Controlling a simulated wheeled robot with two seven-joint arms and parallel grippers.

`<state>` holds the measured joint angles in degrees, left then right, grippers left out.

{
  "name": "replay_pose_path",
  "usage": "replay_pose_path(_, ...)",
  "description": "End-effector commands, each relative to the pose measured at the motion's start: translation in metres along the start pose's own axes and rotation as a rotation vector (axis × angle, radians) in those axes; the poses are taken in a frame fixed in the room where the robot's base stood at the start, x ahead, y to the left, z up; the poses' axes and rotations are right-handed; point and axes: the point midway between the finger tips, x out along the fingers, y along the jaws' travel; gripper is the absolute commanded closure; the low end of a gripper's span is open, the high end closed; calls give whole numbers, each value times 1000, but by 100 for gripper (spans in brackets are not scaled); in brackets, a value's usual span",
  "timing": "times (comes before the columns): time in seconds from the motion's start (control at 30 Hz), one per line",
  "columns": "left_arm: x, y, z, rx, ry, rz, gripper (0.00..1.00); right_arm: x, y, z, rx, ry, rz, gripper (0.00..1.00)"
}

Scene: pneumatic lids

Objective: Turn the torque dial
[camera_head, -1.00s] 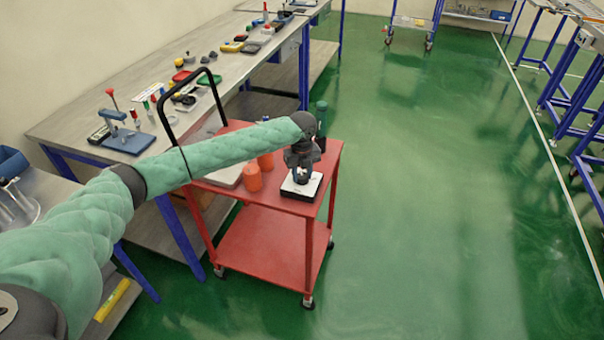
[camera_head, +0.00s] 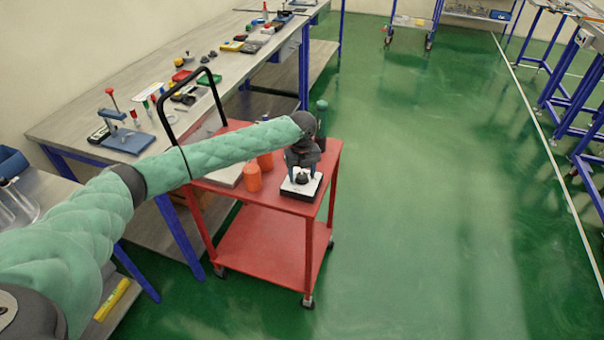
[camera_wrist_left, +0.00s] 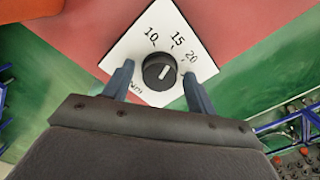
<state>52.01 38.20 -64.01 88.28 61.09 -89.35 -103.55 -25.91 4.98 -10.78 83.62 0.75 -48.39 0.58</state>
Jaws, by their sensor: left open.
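The torque dial (camera_wrist_left: 159,72) is a round black knob with a white pointer line, on a white plate (camera_wrist_left: 136,46) marked 10, 15 and 20. In the left wrist view the pointer aims up and right, between 15 and 20. In the head view the dial (camera_head: 301,178) sits on its box on the red cart's top. My left gripper (camera_wrist_left: 157,80) is open, its two fingers on either side of the knob, with gaps between. In the head view the left gripper (camera_head: 303,171) is above the box. My right gripper is not in view.
The red cart (camera_head: 262,250) has a black handle (camera_head: 190,80). Orange cylinders (camera_head: 253,178) stand on its top left of the dial, and a dark green bottle (camera_head: 321,115) behind. A workbench (camera_head: 75,120) with tools runs along the left. The green floor right of the cart is clear.

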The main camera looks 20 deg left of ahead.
Motion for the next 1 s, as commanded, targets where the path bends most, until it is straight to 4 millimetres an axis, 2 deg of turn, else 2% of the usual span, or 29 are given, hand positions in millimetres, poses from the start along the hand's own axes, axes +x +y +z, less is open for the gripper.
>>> replay_pose_path(0.2, -8, 0, 1, 0, -1, -1, 43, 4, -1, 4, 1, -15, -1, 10)
replay_pose_path(0.3, -20, -1, 1, 1, -2, -3, 43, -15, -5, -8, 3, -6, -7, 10)
replay_pose_path(0.5, -50, 0, 1, 0, -2, -2, 43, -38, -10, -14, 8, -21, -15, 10)
replay_pose_path(0.7, -72, 0, 0, 0, -1, -1, 43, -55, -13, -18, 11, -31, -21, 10)
replay_pose_path(1.0, -78, 0, 0, 0, 0, 1, 43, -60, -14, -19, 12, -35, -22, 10)
